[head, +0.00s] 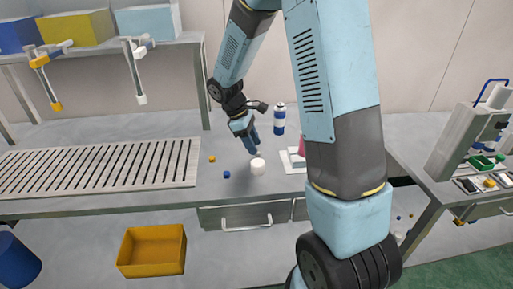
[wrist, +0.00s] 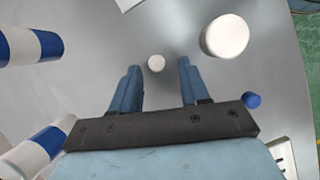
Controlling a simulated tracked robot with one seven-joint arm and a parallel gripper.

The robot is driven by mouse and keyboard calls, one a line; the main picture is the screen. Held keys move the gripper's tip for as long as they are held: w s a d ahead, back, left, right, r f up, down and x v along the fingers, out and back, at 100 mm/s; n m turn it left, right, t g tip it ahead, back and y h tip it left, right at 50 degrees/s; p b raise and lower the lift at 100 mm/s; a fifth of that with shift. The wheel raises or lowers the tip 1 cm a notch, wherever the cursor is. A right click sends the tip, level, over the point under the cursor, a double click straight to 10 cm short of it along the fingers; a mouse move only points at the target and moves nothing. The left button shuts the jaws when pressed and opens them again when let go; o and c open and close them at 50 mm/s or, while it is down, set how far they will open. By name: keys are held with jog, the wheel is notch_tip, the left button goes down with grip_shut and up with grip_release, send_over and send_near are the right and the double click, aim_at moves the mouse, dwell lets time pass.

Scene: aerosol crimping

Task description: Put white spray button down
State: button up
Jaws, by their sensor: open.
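The white spray button (wrist: 156,63) is a small round white piece on the grey table in the wrist view, seen between and just beyond my fingertips. My gripper (wrist: 158,70) is open, its two blue fingers apart with a gap on each side of the button. In the head view my gripper (head: 254,149) points down close over the table, just behind a larger white cap (head: 258,167). That larger cap also shows in the wrist view (wrist: 225,36). Whether the button touches the table is hard to tell.
A slatted rack (head: 100,166) fills the table's left. A yellow bin (head: 152,250) sits below.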

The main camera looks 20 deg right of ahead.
jog(key=v, duration=0.9)
jog(key=s+d+r+m+t+y, duration=0.2)
jog(key=s+r+m+t, duration=0.2)
jog(key=s, duration=0.8)
jog(key=s+d+r+m+t+y, duration=0.2)
jog(key=s+r+m, duration=0.5)
jog(key=s+r, duration=0.4)
jog(key=shift+s+d+r+m+t, duration=0.3)
jog(key=shift+s+d+m+t, duration=0.15)
jog(key=shift+s+t, duration=0.55)
